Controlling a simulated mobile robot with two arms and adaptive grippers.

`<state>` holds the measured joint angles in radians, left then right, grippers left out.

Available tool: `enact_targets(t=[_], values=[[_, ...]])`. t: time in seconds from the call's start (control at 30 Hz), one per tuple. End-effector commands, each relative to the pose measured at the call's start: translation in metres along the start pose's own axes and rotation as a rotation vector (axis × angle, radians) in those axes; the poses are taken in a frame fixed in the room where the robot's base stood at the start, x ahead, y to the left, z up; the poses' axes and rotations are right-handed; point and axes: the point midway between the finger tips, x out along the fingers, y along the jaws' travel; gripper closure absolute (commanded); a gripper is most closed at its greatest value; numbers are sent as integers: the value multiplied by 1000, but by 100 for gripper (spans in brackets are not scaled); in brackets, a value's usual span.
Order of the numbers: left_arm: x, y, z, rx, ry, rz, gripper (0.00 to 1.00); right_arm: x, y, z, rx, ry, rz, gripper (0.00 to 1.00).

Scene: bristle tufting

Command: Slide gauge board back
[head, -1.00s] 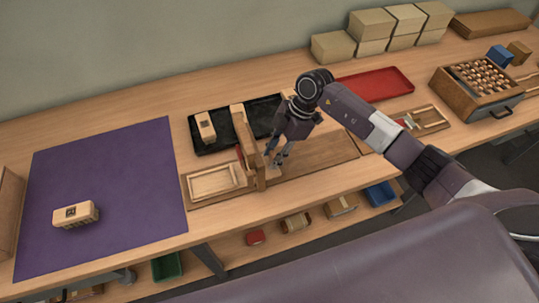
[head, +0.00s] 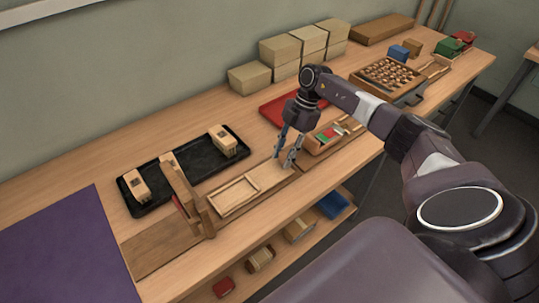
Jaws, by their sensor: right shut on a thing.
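The gauge board (head: 268,176), a pale wooden slide with a shallow rectangular frame (head: 235,195), lies on a darker wooden base (head: 160,247). Its frame is to the right of the upright wooden gauge arch (head: 180,192). My right gripper (head: 288,162) is down at the board's right end, shut on it; its fingertips partly hide the contact. The base's left part, left of the arch, is bare. My left gripper is not in view.
A black tray (head: 165,200) behind the arch holds two wooden blocks (head: 136,185) (head: 223,141). A small box with coloured pieces (head: 328,136) stands just right of my gripper. A red tray (head: 285,108) and cartons (head: 250,78) are behind. A purple mat (head: 65,255) is at left.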

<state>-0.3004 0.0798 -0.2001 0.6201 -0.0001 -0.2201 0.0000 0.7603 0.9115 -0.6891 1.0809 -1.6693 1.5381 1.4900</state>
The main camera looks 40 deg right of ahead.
Motion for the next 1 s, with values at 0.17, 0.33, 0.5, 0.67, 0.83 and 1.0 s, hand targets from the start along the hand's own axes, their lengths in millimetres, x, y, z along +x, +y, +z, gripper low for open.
enact_targets(t=[0.17, 0.33, 0.5, 0.67, 0.83, 1.0], values=[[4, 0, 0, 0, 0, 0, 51, -5, 1, 10, -1, -1, 3, 100], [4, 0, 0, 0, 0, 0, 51, -6, 1, 11, -1, -1, 3, 100], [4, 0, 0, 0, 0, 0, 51, -5, 1, 10, -1, -1, 2, 100], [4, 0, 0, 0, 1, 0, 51, -5, 1, 10, -1, -1, 2, 56], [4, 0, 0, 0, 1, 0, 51, -5, 0, 10, 0, -1, 1, 54], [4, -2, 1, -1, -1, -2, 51, -6, 0, 10, 0, -1, 1, 54]])
